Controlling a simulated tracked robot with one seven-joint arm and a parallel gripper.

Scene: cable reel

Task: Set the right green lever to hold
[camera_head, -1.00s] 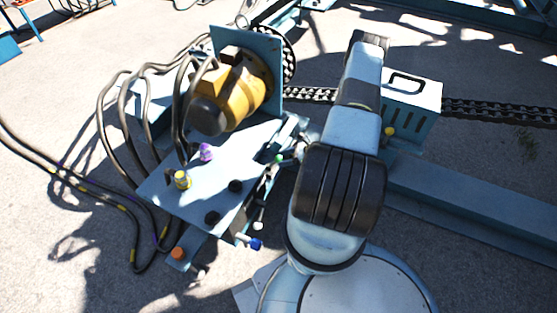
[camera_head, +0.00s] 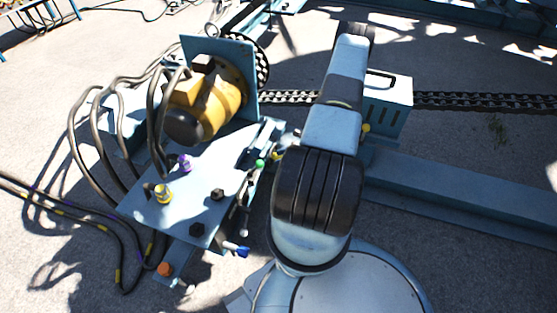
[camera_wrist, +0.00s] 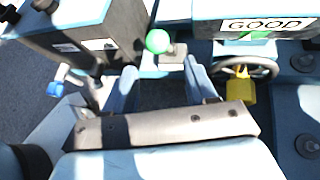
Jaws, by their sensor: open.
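A green round knob (camera_wrist: 158,41) on a lever sits at the top centre of the wrist view, just beyond my gripper. In the head view a green knob (camera_head: 260,163) shows at the right side of the blue machine plate, left of my arm. My gripper (camera_wrist: 160,68) is open, its two pale fingers pointing toward the green knob with an empty gap between them. They look apart from the knob, though the depth is hard to judge. My arm hides the gripper in the head view. The lever's setting cannot be read.
A blue knob (camera_wrist: 55,89) is at the left of the wrist view. A GOOD sign (camera_wrist: 265,25) and a yellow part (camera_wrist: 240,88) are at the right. The yellow motor (camera_head: 205,105) and looping cables are at left in the head view. A chain (camera_head: 470,100) runs behind my arm.

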